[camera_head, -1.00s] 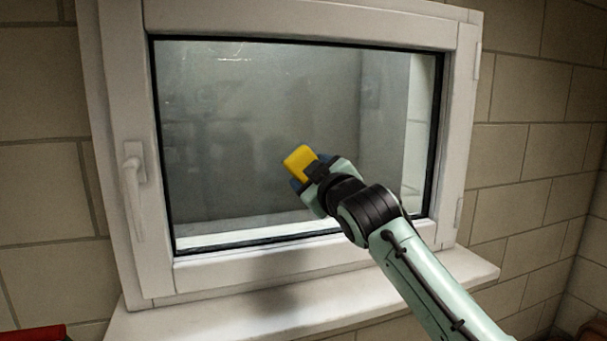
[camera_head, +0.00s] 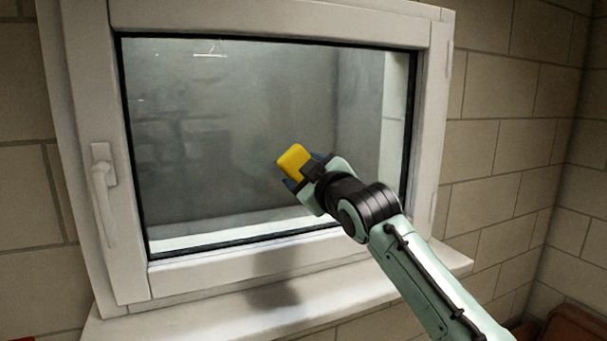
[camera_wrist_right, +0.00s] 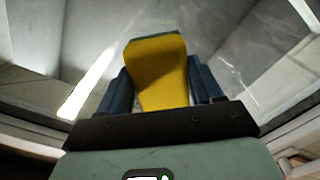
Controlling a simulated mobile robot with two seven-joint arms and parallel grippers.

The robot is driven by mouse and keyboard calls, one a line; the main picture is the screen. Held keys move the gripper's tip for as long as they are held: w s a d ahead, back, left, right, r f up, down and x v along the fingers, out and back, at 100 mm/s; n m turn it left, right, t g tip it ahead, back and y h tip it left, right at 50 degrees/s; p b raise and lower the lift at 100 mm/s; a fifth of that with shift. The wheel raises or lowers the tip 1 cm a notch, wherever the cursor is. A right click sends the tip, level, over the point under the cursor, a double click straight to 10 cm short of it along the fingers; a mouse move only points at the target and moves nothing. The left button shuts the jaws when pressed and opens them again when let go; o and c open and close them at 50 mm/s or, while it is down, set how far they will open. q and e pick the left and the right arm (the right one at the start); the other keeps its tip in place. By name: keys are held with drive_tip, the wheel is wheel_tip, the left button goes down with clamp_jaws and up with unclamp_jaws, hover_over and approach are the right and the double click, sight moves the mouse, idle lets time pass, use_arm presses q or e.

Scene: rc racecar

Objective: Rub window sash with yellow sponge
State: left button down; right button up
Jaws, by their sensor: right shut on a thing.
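The yellow sponge (camera_head: 293,160) is held in my right gripper (camera_head: 300,170), in front of the lower middle of the window glass. In the right wrist view the sponge (camera_wrist_right: 158,72) sits between the two dark blue fingers of the right gripper (camera_wrist_right: 160,85), which are shut on it. The white window sash (camera_head: 270,18) is closed and frames the glass, with a handle (camera_head: 104,190) on its left side. I cannot tell whether the sponge touches the glass. My left gripper is not in view.
A white sill (camera_head: 215,318) runs below the window, with a shadow on it. Tan block walls (camera_head: 500,150) stand on both sides. A brown object (camera_head: 572,325) is at the bottom right, and a bit of something red (camera_head: 18,338) shows at the bottom left.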

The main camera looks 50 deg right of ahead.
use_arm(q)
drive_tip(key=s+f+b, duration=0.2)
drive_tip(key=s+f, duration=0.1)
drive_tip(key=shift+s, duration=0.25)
use_arm(e)
drive_tip(key=v, duration=0.5)
drive_tip(key=shift+s+a, duration=0.1)
drive_tip(key=shift+s, duration=0.2)
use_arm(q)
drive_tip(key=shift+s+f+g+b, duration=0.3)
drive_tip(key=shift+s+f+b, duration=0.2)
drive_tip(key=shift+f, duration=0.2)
use_arm(e)
drive_tip(key=v, duration=0.3)
drive_tip(key=shift+w, duration=0.15)
